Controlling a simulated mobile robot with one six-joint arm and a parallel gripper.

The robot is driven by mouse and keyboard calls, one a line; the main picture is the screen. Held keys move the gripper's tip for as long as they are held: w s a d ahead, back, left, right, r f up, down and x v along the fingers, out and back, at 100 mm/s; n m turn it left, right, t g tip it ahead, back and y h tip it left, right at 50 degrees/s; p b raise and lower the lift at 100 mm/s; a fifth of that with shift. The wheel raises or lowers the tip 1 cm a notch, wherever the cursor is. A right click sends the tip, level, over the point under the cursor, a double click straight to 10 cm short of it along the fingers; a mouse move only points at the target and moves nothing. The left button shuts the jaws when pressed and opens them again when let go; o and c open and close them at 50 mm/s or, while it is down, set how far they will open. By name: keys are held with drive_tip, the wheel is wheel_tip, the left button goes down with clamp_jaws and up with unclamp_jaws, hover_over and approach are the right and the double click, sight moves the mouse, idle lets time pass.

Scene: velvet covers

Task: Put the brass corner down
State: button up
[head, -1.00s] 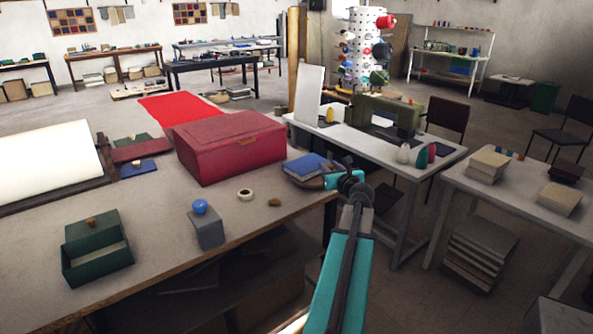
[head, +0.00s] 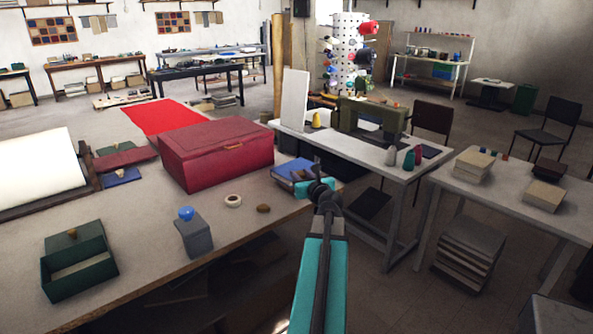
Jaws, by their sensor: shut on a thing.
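My gripper (head: 301,182) is at the end of my teal arm, low over the right end of the big worktable (head: 160,225), beside a blue book (head: 296,166). It appears shut. The brass corner cannot be made out: it is small and hidden by my wrist and the gripper. I cannot tell whether the gripper touches the book or the table.
A large red box (head: 215,156) stands behind. A white roll (head: 233,201), a small brown lump (head: 263,209), a grey block with a blue ball (head: 186,213) and an open green box (head: 80,265) are left of my arm. A sewing machine (head: 370,117) is beyond.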

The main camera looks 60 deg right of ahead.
drive_tip(key=w+a, duration=0.2)
drive_tip(key=a, duration=0.1)
drive_tip(key=shift+w+a, duration=0.15)
drive_tip(key=p, duration=0.2)
hover_over(288, 173)
drive_tip(key=v, duration=0.2)
drive_tip(key=shift+a+f, duration=0.25)
drive_tip(key=shift+f, duration=0.5)
drive_tip(key=shift+w+d+f, duration=0.1)
drive_tip(key=shift+w+d, duration=0.3)
drive_tip(key=shift+d, duration=0.1)
drive_tip(key=shift+w, duration=0.1)
drive_tip(key=shift+w+d, duration=0.1)
drive_tip(key=shift+d, duration=0.15)
drive_tip(key=shift+w+d+f, duration=0.15)
drive_tip(key=shift+f, duration=1.6)
